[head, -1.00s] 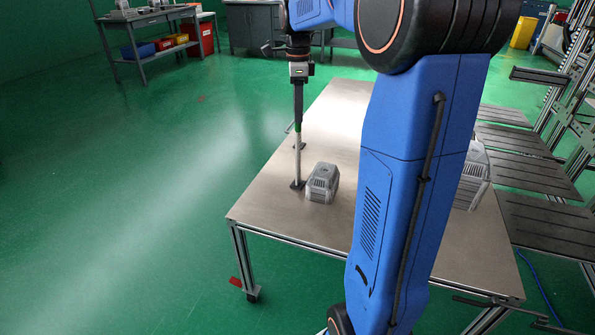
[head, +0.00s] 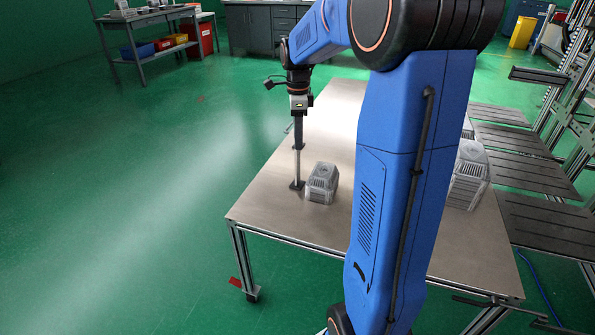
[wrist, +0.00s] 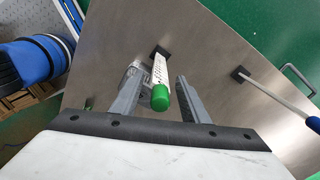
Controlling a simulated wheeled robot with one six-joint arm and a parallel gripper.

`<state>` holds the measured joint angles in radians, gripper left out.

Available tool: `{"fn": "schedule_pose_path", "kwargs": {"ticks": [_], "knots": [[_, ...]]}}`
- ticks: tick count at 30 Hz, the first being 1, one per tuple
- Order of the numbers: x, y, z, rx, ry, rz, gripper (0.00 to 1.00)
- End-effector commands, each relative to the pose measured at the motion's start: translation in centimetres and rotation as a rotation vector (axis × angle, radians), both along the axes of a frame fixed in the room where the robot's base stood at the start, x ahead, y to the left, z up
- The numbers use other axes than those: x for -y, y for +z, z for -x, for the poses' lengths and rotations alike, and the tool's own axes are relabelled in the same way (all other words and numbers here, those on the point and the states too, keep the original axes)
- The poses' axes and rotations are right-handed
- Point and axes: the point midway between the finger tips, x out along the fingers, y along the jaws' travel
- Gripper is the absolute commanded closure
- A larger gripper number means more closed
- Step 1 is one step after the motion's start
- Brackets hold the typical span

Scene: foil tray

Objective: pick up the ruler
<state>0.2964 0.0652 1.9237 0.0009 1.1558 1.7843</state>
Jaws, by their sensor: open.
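A thin white stick with dark marks and a green end, which I take to be the ruler (wrist: 160,74), stands upright from a black foot. Its pale lower part shows in the head view (head: 297,167). My gripper (wrist: 157,77) points straight down over it, open. In the wrist view, one finger is on each side of the stick, with gaps. The green end sits between the fingers, nearer the palm than their tips. The head view hides that green end.
A grey ribbed block (head: 321,184) stands close right of the stick; a second one (head: 467,175) is farther right. Another rod, white with a blue end (wrist: 283,101), stands on its own black foot nearby. The metal table (head: 270,205) is clear near its left front corner.

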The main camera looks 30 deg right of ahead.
Motion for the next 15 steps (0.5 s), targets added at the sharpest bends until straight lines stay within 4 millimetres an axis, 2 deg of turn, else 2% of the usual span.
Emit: {"fn": "schedule_pose_path", "kwargs": {"ticks": [3,8,9,15], "knots": [[0.0,0.02,0.0,0.0,0.0,0.0,0.59],[0.0,0.04,0.01,0.0,0.0,0.0,0.97],[0.0,0.04,0.01,0.0,0.0,0.0,1.0],[0.0,0.06,0.01,0.0,0.0,0.0,1.0]]}}
